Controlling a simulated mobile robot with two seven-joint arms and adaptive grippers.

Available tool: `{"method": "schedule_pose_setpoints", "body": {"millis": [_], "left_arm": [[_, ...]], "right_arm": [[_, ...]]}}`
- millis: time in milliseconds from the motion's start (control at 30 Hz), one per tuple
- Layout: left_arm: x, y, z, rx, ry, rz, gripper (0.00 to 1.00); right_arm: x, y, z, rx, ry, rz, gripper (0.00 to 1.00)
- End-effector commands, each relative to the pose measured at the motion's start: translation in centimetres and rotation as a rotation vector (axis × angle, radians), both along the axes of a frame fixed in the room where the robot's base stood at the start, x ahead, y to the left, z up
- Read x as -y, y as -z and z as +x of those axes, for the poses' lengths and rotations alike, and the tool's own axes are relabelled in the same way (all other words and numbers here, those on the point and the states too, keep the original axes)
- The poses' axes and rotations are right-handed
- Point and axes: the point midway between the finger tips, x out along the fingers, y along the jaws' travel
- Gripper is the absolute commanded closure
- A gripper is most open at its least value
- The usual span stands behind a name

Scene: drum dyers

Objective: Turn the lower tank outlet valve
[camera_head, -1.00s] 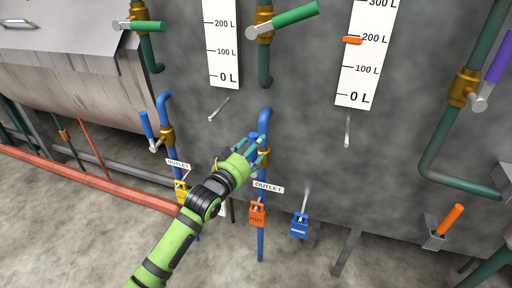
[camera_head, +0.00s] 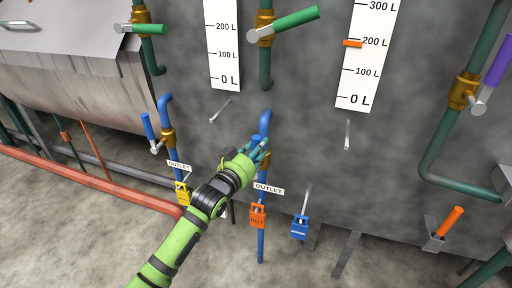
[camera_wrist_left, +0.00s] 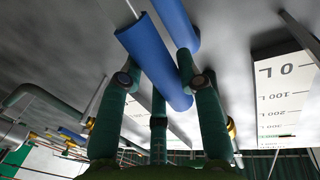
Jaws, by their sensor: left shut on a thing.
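The outlet valve in the middle of the tank sits on a blue pipe (camera_head: 265,122) above an OUTLET label (camera_head: 268,188). My left gripper (camera_head: 262,152) is at this valve and covers most of its body and handle in the head view. In the left wrist view, the blue valve handle (camera_wrist_left: 152,58) lies between the dark green fingers, and my left gripper (camera_wrist_left: 158,72) is shut on it. The blue pipe (camera_wrist_left: 178,22) runs behind the handle there. My right gripper is not in view.
Another blue-handled outlet valve (camera_head: 149,127) stands to the left. Orange (camera_head: 258,215), blue (camera_head: 300,228) and yellow (camera_head: 182,193) tags or locks hang low. A green-handled valve (camera_head: 290,23) is above. An orange lever (camera_head: 450,220) is at the right.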

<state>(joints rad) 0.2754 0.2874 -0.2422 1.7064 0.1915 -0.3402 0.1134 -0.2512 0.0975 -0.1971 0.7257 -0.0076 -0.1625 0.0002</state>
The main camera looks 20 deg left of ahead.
Motion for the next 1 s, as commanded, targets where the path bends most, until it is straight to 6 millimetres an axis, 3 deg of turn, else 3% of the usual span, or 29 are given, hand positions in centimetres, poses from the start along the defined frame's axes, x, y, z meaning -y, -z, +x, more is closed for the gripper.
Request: {"method": "schedule_pose_setpoints", "body": {"millis": [167,500,567,733,1000], "left_arm": [[1.1,-0.3,0.0,0.003,0.001,0.097,1.0],[4.0,0.8,-0.1,0.013,0.001,0.398,1.0],[4.5,1.2,-0.1,0.016,0.001,0.456,1.0],[5.9,2.3,-0.2,0.022,0.001,0.617,1.0],[7.6,4.5,-0.2,0.032,0.001,0.876,1.0]], "right_arm": [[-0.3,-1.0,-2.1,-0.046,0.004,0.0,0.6],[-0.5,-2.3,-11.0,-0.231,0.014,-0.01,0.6],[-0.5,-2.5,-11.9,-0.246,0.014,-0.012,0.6],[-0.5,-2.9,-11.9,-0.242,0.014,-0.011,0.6],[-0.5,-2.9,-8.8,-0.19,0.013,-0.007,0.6]]}}
